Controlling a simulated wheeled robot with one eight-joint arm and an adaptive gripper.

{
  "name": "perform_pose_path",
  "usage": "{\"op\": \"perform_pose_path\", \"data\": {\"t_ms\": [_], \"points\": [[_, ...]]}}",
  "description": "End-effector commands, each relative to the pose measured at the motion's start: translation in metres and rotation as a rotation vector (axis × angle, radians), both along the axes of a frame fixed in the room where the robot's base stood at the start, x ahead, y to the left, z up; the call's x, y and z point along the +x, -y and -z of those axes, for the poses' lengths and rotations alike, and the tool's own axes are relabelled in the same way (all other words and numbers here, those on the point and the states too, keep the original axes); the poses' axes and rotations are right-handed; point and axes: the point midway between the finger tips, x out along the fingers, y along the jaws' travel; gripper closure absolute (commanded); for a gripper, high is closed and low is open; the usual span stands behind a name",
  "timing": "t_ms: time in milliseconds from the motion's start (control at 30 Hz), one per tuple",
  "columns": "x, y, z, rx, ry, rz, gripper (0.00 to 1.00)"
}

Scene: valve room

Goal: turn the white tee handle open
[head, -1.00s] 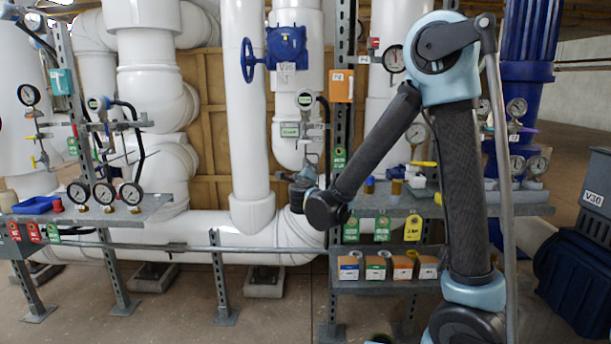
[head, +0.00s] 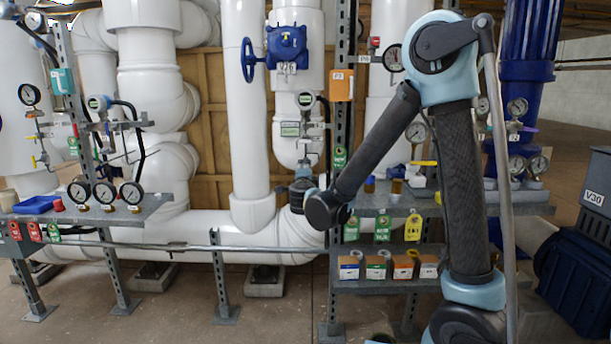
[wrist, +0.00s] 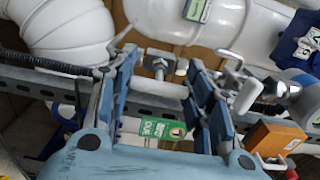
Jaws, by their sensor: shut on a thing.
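The white tee handle (wrist: 163,88) shows in the wrist view as a short white bar below a metal stem and nut. My gripper (wrist: 163,98) has its blue fingers at the two sides of this bar and is shut on it. The fingers hide the bar's ends. In the head view my gripper (head: 305,170) is in front of the white piping, below a round gauge. The handle cannot be made out clearly there.
A green tag (wrist: 162,130) hangs below the handle, and an orange box (wrist: 275,136) is at the right. A blue valve (head: 287,45) with a handwheel is above. A shelf (head: 375,285) with small boxes stands below my forearm.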

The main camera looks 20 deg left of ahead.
Motion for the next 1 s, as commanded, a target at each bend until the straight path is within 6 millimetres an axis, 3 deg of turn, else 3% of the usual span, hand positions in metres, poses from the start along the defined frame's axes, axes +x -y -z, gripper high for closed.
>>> {"op": "perform_pose_path", "data": {"t_ms": [433,467,533,567,1000], "points": [[-0.0018,-0.0015,0.0015,-0.008,-0.001,-0.006,0.77],[-0.0018,-0.0015,0.0015,-0.008,-0.001,-0.006,0.51],[-0.0016,-0.0015,0.0014,-0.008,-0.001,-0.005,0.35],[-0.0016,-0.0014,0.0013,-0.008,-0.001,-0.005,0.32],[-0.0066,0.0005,0.0006,-0.009,0.001,-0.003,0.32]]}}
